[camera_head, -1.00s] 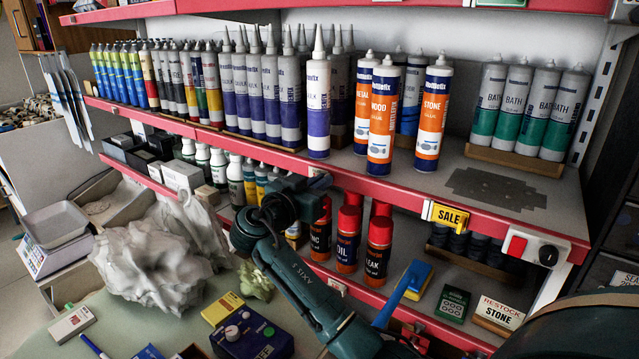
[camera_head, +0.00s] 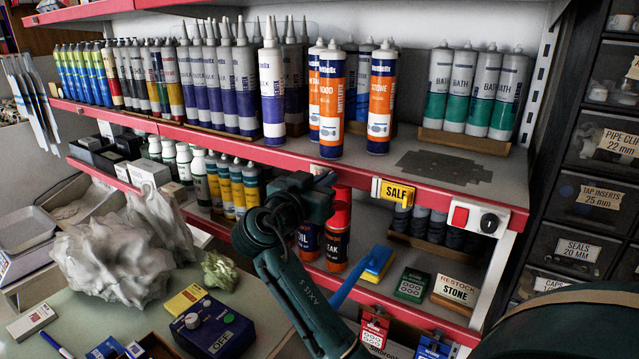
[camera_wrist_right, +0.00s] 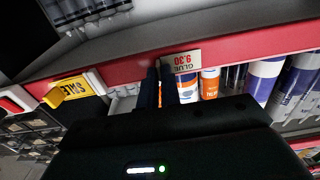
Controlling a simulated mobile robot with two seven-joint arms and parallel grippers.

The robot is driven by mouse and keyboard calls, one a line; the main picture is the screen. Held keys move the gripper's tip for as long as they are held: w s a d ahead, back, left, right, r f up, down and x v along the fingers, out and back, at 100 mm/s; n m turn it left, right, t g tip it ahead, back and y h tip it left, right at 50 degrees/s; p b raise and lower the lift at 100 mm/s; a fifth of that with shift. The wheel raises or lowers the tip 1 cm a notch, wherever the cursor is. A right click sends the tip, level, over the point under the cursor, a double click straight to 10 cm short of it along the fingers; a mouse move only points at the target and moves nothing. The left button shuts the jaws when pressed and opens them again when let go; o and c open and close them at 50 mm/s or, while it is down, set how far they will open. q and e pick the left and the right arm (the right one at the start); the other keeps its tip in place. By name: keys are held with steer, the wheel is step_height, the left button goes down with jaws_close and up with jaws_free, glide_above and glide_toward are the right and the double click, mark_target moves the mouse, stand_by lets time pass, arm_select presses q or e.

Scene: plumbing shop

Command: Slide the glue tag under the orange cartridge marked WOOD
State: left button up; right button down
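The orange cartridge marked WOOD (camera_head: 331,108) stands upright at the front of the upper shelf in the head view, between other orange cartridges. My right gripper (camera_head: 322,178) is at the red shelf rail almost directly below it and hides the glue tag there. In the right wrist view, which is upside down, the pale glue tag (camera_wrist_right: 181,61) reads GLUE 9.30 and sits on the rail. The two dark fingers of my right gripper (camera_wrist_right: 160,80) are close together at the tag's left edge, seemingly pinching it; the grip itself is partly hidden. My left gripper is out of view.
A yellow SALE tag (camera_head: 393,192) is on the rail to the right, followed by a red-and-black switch plate (camera_head: 474,216). The orange STONE cartridge (camera_head: 381,100) stands right of WOOD. Purple tubes (camera_head: 271,90) stand left.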

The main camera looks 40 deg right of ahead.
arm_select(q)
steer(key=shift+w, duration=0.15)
arm_select(e)
steer(key=shift+w+a, duration=0.1)
steer(key=c, duration=1.6)
jaws_free()
arm_select(q)
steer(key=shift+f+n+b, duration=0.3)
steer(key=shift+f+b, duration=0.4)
steer(key=shift+b, duration=0.6)
arm_select(e)
steer(key=v, duration=1.3)
